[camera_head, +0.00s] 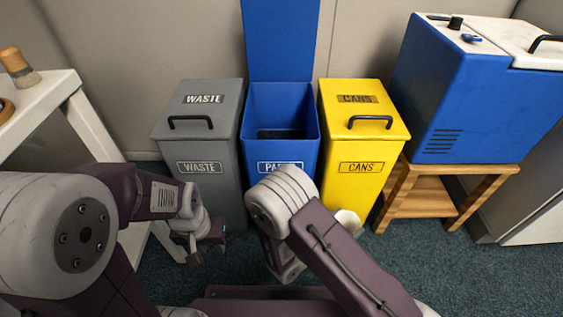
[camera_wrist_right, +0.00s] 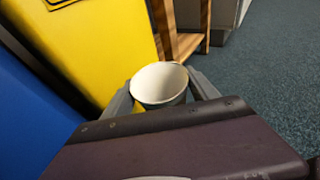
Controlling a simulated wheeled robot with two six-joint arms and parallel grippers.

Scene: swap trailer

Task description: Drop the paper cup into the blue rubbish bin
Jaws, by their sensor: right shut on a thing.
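The white paper cup (camera_wrist_right: 160,84) sits between the fingers of my right gripper (camera_wrist_right: 162,93) in the right wrist view, its open rim facing up. The gripper is shut on it. In the head view only part of the cup (camera_head: 347,219) shows behind my right forearm, low in front of the yellow bin. The blue bin (camera_head: 282,107), labelled in white, stands in the middle with its lid raised and its opening clear. Part of its front is hidden by my right arm. My left gripper (camera_head: 206,248) hangs low in front of the grey bin; its opening is too small to judge.
A grey WASTE bin (camera_head: 203,123) and a yellow CANS bin (camera_head: 361,124), both closed, flank the blue bin. A blue cooler (camera_head: 470,95) stands on a wooden stool (camera_head: 450,187) at right. A white table (camera_head: 38,100) is at left. Carpet is free at lower right.

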